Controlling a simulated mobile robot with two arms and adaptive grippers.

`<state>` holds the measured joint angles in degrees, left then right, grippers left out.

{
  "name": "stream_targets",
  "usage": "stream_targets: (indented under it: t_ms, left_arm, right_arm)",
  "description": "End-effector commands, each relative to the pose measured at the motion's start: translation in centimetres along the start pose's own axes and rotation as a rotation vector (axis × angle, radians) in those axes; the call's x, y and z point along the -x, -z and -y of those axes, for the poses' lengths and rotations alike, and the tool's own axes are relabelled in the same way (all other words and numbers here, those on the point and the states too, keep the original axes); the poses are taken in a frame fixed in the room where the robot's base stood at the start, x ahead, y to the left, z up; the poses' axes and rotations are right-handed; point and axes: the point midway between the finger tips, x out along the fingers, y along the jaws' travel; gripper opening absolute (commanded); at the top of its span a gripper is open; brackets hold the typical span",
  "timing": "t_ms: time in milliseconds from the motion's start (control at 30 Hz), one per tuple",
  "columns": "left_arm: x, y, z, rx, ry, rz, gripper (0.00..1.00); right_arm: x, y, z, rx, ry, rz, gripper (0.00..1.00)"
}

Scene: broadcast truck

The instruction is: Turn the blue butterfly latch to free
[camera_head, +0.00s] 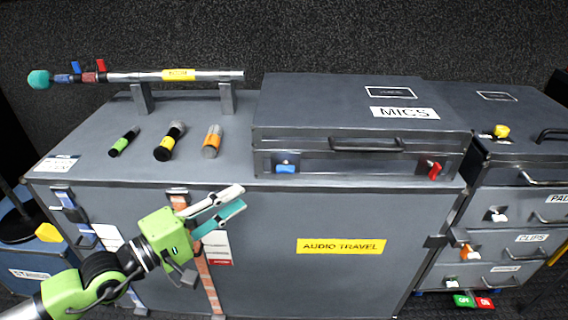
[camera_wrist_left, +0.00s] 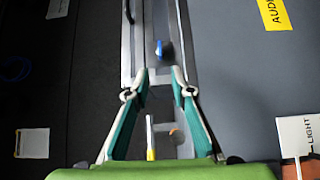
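The blue butterfly latch (camera_head: 285,169) is on the front left of the grey MICS case (camera_head: 300,145). Its blue wing appears to lie roughly level. My left gripper (camera_head: 241,199) is in front of the large trunk, left of and a little below the latch, touching nothing that I can see. In the left wrist view, its fingertips (camera_wrist_left: 160,72) are apart with nothing between them. A small blue piece (camera_wrist_left: 163,50), which looks like the latch, shows just beyond the tips. My right gripper is not in view.
A red latch (camera_head: 434,171) is at the case's front right. The case stands on the AUDIO TRAVEL trunk (camera_head: 270,260). Several microphones (camera_head: 170,141) lie left of it, before a boom pole (camera_head: 130,77) on stands. Drawers (camera_head: 480,240) are at right.

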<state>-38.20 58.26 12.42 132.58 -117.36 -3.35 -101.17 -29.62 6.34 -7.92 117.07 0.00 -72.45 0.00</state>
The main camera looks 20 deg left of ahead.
Motion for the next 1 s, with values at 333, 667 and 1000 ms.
stream_targets:
  t_ms: [333,667,1000]
  left_arm:
    - [-2.4,0.1,-0.2,0.006,-0.007,-0.001,0.22]
    - [-5.8,0.0,-0.3,0.008,-0.007,0.0,0.22]
    - [-10.2,0.0,-0.2,0.009,-0.006,0.0,0.22]
  right_arm:
    - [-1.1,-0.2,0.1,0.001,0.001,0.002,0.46]
    - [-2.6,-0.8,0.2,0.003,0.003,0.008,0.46]
    - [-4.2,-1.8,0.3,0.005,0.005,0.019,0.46]
